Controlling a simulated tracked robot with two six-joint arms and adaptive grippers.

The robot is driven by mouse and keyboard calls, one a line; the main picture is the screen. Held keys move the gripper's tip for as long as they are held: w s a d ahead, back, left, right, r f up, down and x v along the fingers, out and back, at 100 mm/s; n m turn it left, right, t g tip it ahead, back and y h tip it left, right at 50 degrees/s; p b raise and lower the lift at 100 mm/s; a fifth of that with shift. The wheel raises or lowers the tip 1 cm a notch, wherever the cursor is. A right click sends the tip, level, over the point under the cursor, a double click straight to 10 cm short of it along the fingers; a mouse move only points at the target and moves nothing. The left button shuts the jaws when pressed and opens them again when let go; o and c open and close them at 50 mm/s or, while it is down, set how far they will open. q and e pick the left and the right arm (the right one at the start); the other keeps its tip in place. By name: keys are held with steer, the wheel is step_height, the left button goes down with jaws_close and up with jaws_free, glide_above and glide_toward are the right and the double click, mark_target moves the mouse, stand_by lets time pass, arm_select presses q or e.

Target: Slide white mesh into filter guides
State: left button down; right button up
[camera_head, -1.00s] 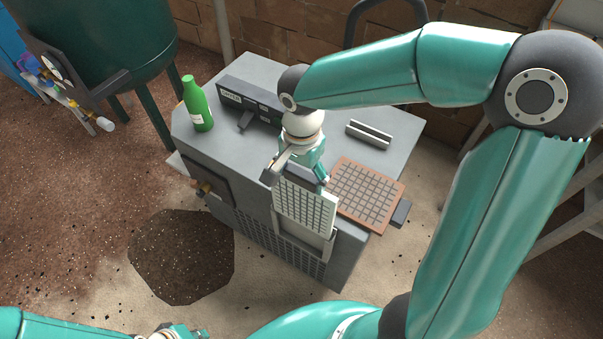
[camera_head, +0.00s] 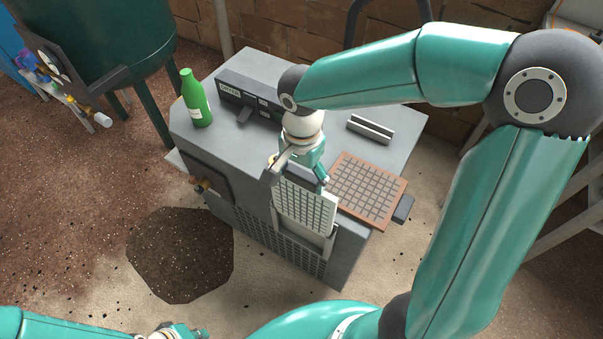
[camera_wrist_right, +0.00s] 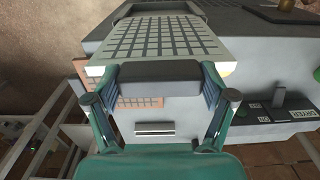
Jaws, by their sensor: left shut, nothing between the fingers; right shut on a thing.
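The white mesh (camera_head: 304,207) is a pale grid panel with a dark handle bar along its upper edge. My right gripper (camera_head: 300,178) is shut on that bar; the right wrist view also shows the mesh (camera_wrist_right: 160,38) beyond the bar (camera_wrist_right: 158,72) between the fingers. The mesh hangs tilted at the front side of the grey machine. Its lower edge overlaps the pale filter guides (camera_head: 318,240); I cannot tell whether its edges are inside them. My left gripper (camera_head: 182,332) is shut and empty at the bottom edge of the head view, partly cut off.
A brown-framed mesh (camera_head: 366,190) with a dark handle lies on the machine top (camera_head: 330,110), right of my right gripper. A green bottle (camera_head: 196,100), a labelled panel (camera_head: 240,95) and a slotted block (camera_head: 371,130) are also on top. Dark spilled grounds (camera_head: 180,255) lie on the floor.

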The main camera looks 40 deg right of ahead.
mark_target(302, 194)
steer(key=shift+f+b, duration=5.8)
steer(key=shift+f, duration=0.65)
steer(key=o, duration=1.5)
steer(key=shift+c, duration=0.2)
steer(key=shift+r, duration=0.2)
steer(key=shift+r+p, duration=2.15)
steer(key=shift+r, duration=0.45)
